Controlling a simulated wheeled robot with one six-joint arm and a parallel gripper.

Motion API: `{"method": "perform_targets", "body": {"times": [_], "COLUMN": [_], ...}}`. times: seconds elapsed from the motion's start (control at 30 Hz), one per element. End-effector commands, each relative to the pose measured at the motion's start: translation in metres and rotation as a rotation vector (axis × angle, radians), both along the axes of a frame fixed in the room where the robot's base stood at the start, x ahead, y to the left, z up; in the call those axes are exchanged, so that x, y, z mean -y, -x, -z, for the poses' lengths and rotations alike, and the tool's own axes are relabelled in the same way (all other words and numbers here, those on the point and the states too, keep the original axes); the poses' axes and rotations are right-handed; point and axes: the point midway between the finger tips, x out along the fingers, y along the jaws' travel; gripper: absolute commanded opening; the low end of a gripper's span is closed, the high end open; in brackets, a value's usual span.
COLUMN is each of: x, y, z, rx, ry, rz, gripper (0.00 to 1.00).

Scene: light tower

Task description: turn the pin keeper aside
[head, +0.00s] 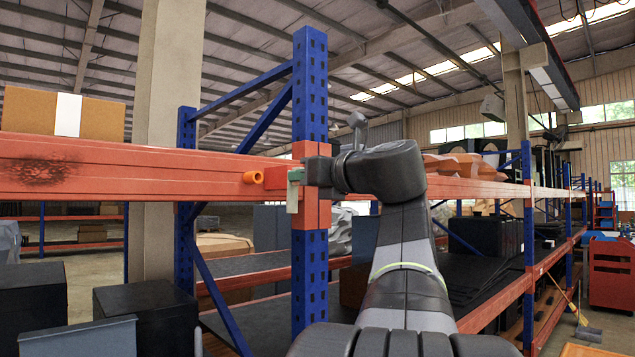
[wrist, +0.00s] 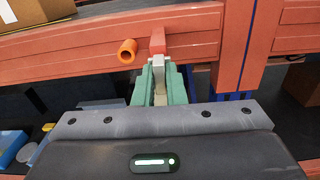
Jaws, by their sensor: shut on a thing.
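The pin keeper looks like a pale upright tab (wrist: 158,66) on the front of the orange rack beam (wrist: 75,62), with a red block (wrist: 157,41) at its top. My gripper (wrist: 159,82) has green fingers closed on either side of the pale tab, which is partly hidden between them. In the head view my gripper (head: 296,177) is at the beam beside the blue upright, and the tab's pale lower end (head: 292,201) hangs below the fingers. An orange hollow pin (wrist: 127,51) sticks out of the beam just left of the tab; it also shows in the head view (head: 252,177).
A blue rack upright (head: 310,85) stands right behind my gripper. A cardboard box (head: 30,110) sits on the beam at the left. Black boxes (head: 145,312) stand lower left. A dark scorched patch (head: 45,173) marks the beam.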

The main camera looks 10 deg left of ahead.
Motion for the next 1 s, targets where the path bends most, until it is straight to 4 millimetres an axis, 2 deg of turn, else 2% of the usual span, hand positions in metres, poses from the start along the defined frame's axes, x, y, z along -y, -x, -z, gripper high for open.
{"method": "perform_targets", "body": {"times": [0.63, 0.67, 0.73, 0.77, 1.0], "x": [-0.0001, -0.0001, 0.0000, -0.0001, 0.0001], "y": [-0.0006, -0.0006, -0.0006, -0.0005, -0.0001], "z": [0.0022, 0.0022, 0.0020, 0.0018, 0.0008], "rx": [0.033, 0.033, 0.034, 0.034, 0.034], "ry": [0.032, 0.032, 0.031, 0.031, 0.029], "rz": [-0.001, -0.001, 0.000, 0.000, 0.000], "gripper": [0.00, 0.17, 0.30, 0.33, 0.33]}}
